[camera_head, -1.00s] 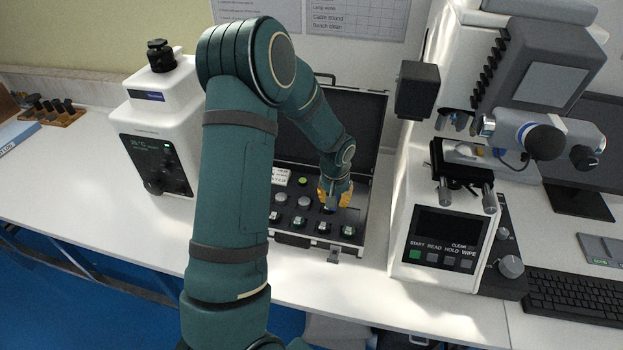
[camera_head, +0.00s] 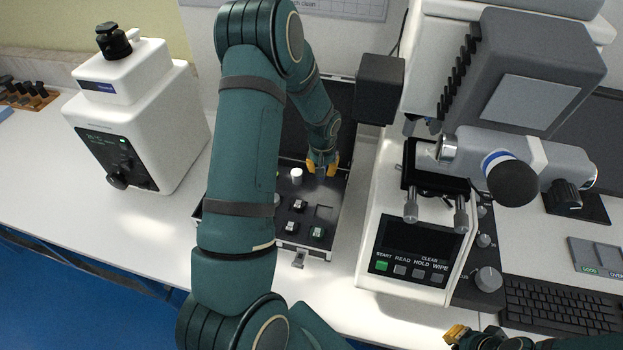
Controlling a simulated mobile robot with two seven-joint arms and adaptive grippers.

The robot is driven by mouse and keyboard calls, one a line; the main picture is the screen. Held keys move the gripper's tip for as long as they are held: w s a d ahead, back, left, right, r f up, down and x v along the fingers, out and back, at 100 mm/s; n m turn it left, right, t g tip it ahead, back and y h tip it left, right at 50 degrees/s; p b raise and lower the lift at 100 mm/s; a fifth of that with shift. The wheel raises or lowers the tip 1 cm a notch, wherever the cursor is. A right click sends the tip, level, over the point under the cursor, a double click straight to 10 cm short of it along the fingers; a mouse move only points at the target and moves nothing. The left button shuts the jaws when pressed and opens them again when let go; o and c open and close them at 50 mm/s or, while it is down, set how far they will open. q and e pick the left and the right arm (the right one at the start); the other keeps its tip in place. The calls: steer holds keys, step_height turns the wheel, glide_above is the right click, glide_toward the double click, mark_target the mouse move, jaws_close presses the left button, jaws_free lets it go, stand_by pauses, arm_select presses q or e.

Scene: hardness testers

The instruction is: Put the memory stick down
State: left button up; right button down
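The open black case (camera_head: 300,250) stands on the white bench, with small blocks and round pieces in its tray. My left gripper (camera_head: 322,165) is above the back right of the tray, near the lid. Its two yellow fingers are spread apart and I make out nothing between them. I cannot pick out the memory stick for certain. A bare square recess (camera_head: 323,212) shows at the tray's right. My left arm hides the left part of the case. My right gripper (camera_head: 455,334) is at the bottom edge, partly cut off, and its opening is unclear.
A white tester (camera_head: 140,130) stands at the left. A large hardness tester (camera_head: 415,245) stands close to the right of the case. A keyboard (camera_head: 560,306) lies at the right. Bare bench (camera_head: 130,225) shows in front of the left tester.

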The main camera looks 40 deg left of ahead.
mark_target(322, 186)
arm_select(q)
steer(key=shift+w+f, duration=0.1)
steer(key=shift+f, duration=3.25)
steer(key=shift+f+b, duration=0.1)
steer(key=shift+b, duration=0.25)
steer(key=o, duration=0.8)
steer(key=r, duration=0.7)
steer(key=s+r+p, duration=0.1)
steer(key=r, duration=0.3)
steer(key=shift+s+d+r, duration=0.1)
steer(key=shift+d, duration=0.2)
steer(key=shift+r, duration=0.5)
